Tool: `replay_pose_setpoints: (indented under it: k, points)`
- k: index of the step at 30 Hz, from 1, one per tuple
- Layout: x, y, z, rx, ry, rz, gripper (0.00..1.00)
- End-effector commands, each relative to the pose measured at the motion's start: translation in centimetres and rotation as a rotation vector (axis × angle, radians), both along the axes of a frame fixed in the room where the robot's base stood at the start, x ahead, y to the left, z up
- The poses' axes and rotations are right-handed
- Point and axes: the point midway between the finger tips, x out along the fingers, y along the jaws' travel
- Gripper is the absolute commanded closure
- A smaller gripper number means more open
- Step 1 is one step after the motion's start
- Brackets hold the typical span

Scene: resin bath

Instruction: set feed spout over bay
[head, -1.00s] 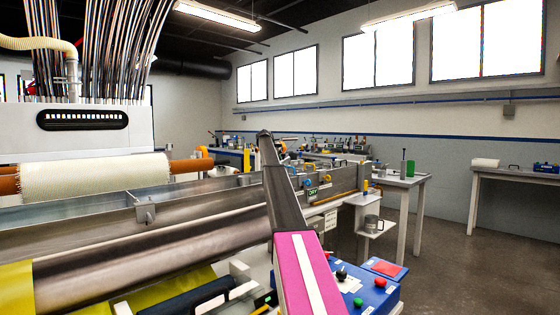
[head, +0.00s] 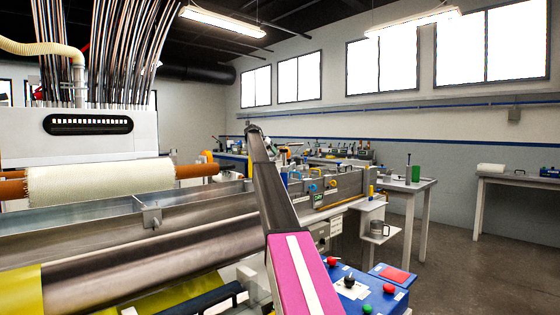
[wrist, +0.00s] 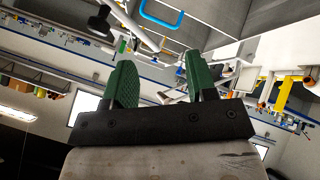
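My gripper shows in the wrist view (wrist: 160,78) with its two green ridged fingers apart and nothing between them. In the head view my arm reaches away over the long steel bath, and the gripper itself cannot be made out at its far end. A small grey metal box with a thin lever (head: 150,216) sits on the rail of the steel trough (head: 75,228), left of my arm; I cannot tell whether it is the feed spout. A blue handle (wrist: 162,14) and a black knob on a white rod (wrist: 100,20) lie beyond the fingers. I cannot single out the bay.
A white fibre roll (head: 100,180) on orange ends lies above the trough. A blue control box (head: 368,296) with red, black and green buttons stands at the front right. A white bench (head: 408,184) stands behind it. The floor at right (head: 470,250) is clear.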

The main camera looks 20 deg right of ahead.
Motion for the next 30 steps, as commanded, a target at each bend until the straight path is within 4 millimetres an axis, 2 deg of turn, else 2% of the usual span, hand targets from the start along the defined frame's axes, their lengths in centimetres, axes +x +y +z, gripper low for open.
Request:
replay_pose_setpoints:
  k: [7,15,23,30]
  points:
    - [-3.9,-0.6,-2.8,-0.277,-0.273,-0.207,0.49]
    - [-7.2,0.2,-3.6,-0.573,-0.676,-0.289,0.49]
    - [-7.6,0.8,-3.5,-0.644,-0.806,-0.279,0.49]
    - [-7.2,-1.1,-3.5,-0.644,-0.805,-0.280,0.49]
